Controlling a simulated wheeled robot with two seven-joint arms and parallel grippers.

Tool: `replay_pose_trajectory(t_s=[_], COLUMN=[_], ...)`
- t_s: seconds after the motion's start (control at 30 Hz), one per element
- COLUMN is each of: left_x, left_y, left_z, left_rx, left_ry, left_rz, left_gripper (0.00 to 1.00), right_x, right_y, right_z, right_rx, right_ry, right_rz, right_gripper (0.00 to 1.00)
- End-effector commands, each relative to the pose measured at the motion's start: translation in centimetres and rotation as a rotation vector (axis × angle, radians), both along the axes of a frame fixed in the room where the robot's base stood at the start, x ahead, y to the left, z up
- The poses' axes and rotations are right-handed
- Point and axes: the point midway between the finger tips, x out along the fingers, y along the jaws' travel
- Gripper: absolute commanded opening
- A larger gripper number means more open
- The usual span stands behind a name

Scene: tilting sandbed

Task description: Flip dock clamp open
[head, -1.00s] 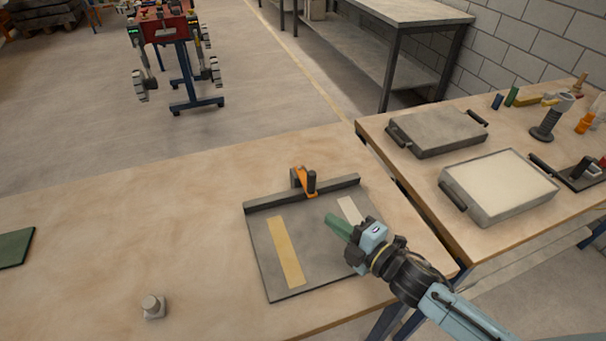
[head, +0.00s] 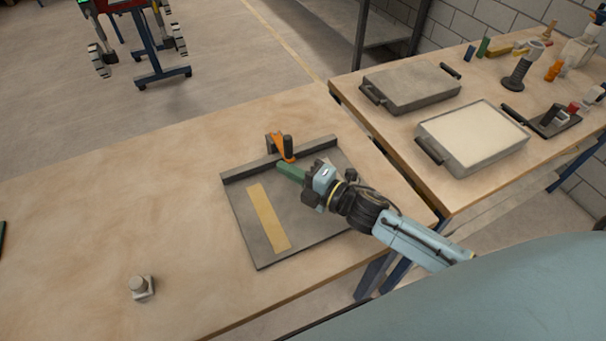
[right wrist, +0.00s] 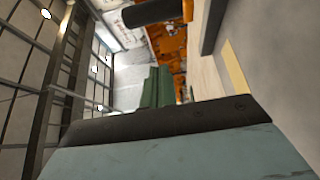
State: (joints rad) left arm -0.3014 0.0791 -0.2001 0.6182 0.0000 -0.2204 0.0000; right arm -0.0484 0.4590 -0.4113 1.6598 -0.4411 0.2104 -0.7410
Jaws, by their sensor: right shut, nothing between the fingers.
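The dock is a flat grey plate (head: 300,225) with a raised bar (head: 240,172) along its far edge. The dock clamp (head: 276,145) stands at that bar, with an orange lever and a dark upright handle (head: 288,147). My right gripper (head: 281,167) is shut and empty, its green fingers just in front of the clamp's handle. I cannot tell whether they touch. In the right wrist view the green fingers (right wrist: 157,88) point toward the orange clamp part (right wrist: 170,45) and the dark handle (right wrist: 152,12).
A yellow strip (head: 268,218) lies on the plate. A small grey knobbed block (head: 140,287) stands at the front left of the table. Two trays, one grey (head: 412,85) and one pale-filled (head: 470,137), sit on the right table.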

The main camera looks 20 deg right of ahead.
Motion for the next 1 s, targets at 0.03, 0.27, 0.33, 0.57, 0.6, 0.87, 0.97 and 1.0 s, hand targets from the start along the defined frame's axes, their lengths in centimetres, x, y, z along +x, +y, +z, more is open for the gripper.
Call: replay_pose_trajectory(t_s=[0.03, 0.27, 0.33, 0.57, 0.6, 0.87, 0.97, 1.0], left_x=[0.2, 0.4, 0.4, 0.4, 0.4, 0.4, 0.4, 0.3], left_y=[0.0, 0.0, 0.0, 0.1, 0.1, 0.1, 0.1, 0.1], left_z=[0.0, 0.2, 0.2, 0.3, 0.3, 0.3, 0.3, 0.3], left_rx=[0.000, 0.000, 0.000, 0.001, 0.001, 0.001, 0.001, 0.001], left_ry=[-0.002, -0.006, -0.006, -0.006, -0.006, -0.006, -0.005, -0.005], left_rz=[0.000, 0.000, 0.000, 0.000, 0.000, 0.000, 0.000, 0.000], left_gripper=[0.36, 0.36, 0.36, 0.36, 0.36, 0.36, 0.36, 0.36], right_x=[1.1, 4.1, 4.2, 4.6, 4.6, 4.6, 4.6, 4.5], right_y=[0.7, 1.2, 0.2, -1.4, -1.5, -1.5, -1.7, -1.9], right_z=[0.2, 0.0, 0.0, 0.0, 0.0, 0.0, 0.0, -0.1], right_rx=[0.002, -0.004, -0.003, 0.001, 0.001, 0.001, 0.001, 0.000], right_ry=[-0.003, 0.001, 0.001, 0.001, 0.001, 0.001, 0.001, 0.001], right_rz=[0.000, -0.002, -0.002, 0.000, 0.000, 0.000, -0.001, -0.001], right_gripper=[0.00, 0.00, 0.00, 0.00, 0.00, 0.00, 0.00, 0.00])
